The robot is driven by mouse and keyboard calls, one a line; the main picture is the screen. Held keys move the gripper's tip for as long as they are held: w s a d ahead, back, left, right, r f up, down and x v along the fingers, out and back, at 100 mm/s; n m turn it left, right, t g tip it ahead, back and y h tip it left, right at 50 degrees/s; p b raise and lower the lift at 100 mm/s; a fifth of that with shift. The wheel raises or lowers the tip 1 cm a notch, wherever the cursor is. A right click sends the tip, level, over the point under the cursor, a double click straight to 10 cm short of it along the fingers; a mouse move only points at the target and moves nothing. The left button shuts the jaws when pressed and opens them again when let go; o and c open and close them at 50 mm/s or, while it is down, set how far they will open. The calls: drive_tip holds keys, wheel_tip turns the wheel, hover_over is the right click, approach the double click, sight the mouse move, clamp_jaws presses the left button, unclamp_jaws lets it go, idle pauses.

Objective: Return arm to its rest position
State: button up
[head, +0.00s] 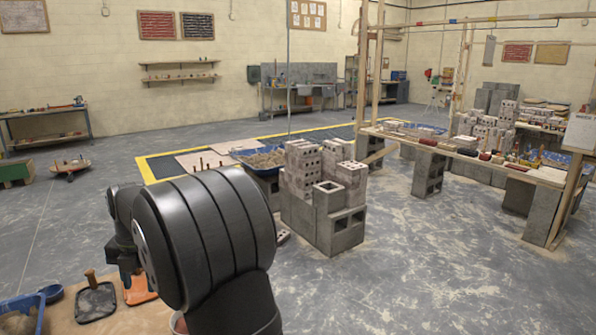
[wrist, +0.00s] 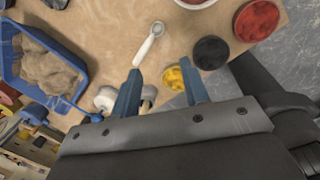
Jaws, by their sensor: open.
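My gripper (wrist: 160,92) shows in the wrist view with its two blue fingers apart and nothing between them. It is above a tan board or tabletop (wrist: 105,50). In the head view my dark arm fills the lower left, and the gripper end (head: 128,262) hangs at its far left side, above the work surface.
Below my gripper are a white spoon (wrist: 150,42), a blue tub of mortar (wrist: 40,65), a yellow disc (wrist: 174,77), a black disc (wrist: 211,52) and a red one (wrist: 257,20). A block stack (head: 325,195) stands right of my arm. Open floor (head: 440,270) lies at right.

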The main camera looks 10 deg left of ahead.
drive_tip(key=w+d+f+m, duration=0.2)
drive_tip(key=w+d, duration=0.5)
drive_tip(key=w, duration=0.2)
drive_tip(key=shift+f+m+t+y, duration=0.15)
drive_tip(key=shift+m+t+y, duration=0.15)
drive_tip(key=shift+d, duration=0.1)
drive_tip(key=s+a+r+n, duration=0.1)
drive_tip(key=s+a+n, duration=0.1)
drive_tip(key=s+a, duration=0.3)
drive_tip(key=s+a+r+n+h, duration=0.1)
drive_tip(key=s+a+n, duration=0.1)
drive_tip(key=s+a, duration=0.4)
drive_tip(key=s, duration=0.5)
drive_tip(key=shift+g, duration=0.4)
